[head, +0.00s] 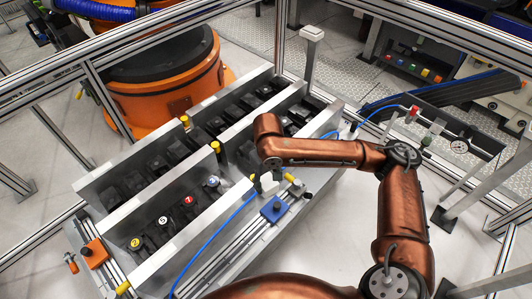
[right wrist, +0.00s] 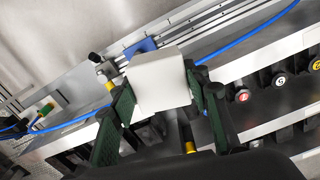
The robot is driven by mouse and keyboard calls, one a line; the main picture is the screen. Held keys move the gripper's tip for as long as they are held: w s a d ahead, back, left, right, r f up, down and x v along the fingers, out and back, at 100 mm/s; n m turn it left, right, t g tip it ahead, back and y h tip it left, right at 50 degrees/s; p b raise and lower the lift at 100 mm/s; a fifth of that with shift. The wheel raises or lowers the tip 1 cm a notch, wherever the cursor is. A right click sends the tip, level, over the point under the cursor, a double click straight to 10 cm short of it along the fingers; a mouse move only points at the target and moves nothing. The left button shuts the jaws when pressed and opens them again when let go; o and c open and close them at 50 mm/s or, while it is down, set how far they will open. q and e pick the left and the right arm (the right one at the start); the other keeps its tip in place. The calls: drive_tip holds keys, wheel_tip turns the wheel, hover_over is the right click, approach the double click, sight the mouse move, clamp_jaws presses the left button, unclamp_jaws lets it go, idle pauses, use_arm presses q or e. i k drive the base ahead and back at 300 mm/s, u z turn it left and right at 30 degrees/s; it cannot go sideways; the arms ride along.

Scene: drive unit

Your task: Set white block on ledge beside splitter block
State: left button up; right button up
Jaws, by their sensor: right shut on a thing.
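The white block (head: 268,183) is held in my right gripper (head: 268,172), above the front ledge (head: 250,238) of the drive unit. In the right wrist view the white block (right wrist: 160,80) sits between the two dark green fingers of my right gripper (right wrist: 160,95). A blue block (head: 275,209) with a dark knob stands on the ledge close by; it also shows just behind the white block in the right wrist view (right wrist: 140,47). I cannot tell for sure which part is the splitter block. My left gripper is not in view.
A blue hose (head: 222,233) runs along the ledge beside metal rails. Grey upright walls and yellow-capped posts (head: 216,147) border bays with numbered knobs (head: 188,200). An orange block (head: 93,252) stands at the ledge's left end. A metal frame surrounds the cell.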

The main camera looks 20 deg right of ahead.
sight(317, 171)
drive_tip(key=z, duration=0.05)
drive_tip(key=k, duration=0.5)
drive_tip(key=z, duration=1.95)
drive_tip(key=i, duration=1.85)
drive_tip(key=u, duration=2.1)
